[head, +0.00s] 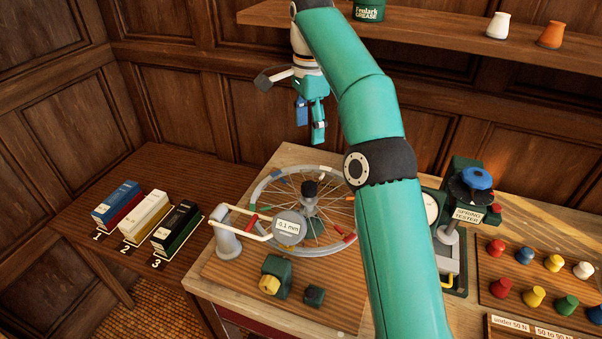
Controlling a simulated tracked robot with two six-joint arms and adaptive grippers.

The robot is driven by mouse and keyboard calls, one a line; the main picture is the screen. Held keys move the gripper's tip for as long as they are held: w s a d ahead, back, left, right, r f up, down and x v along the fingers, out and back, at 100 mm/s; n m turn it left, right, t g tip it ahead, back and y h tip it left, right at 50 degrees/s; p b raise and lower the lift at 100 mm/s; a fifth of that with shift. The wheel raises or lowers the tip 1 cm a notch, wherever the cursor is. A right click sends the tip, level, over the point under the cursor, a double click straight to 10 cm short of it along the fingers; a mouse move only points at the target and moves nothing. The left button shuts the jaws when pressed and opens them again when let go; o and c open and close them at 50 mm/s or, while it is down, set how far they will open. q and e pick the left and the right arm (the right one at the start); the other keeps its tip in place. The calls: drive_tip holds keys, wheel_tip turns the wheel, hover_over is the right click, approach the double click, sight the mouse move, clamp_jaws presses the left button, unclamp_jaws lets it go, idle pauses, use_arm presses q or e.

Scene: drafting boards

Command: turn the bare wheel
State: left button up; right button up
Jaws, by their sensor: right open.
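The bare wheel (265,194), a grey rim with thin spokes and several coloured marks, lies on a wooden board on the bench, with a dark hub (310,189) standing at its middle. A gauge (289,227) reading 0.1 mm stands at its front left edge on a grey post (227,240). My right gripper (311,132) is open and empty, pointing down above the far side of the wheel, apart from it. My right arm hides the wheel's right side. My left gripper is out of view.
Three numbered boxes (145,217) stand on the left table. A green block with a yellow knob (270,284) sits in front of the wheel. A spring tester (467,214) and several coloured pegs (533,296) are at right. A shelf (430,32) runs above.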

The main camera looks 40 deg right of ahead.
drive_tip(key=b, duration=0.5)
hover_over(310, 184)
wheel_tip(310, 184, down, 9)
drive_tip(key=shift+r, duration=0.1)
wheel_tip(310, 184, down, 8)
drive_tip(key=shift+r+b, duration=0.1)
drive_tip(key=shift+b, duration=0.5)
clamp_jaws()
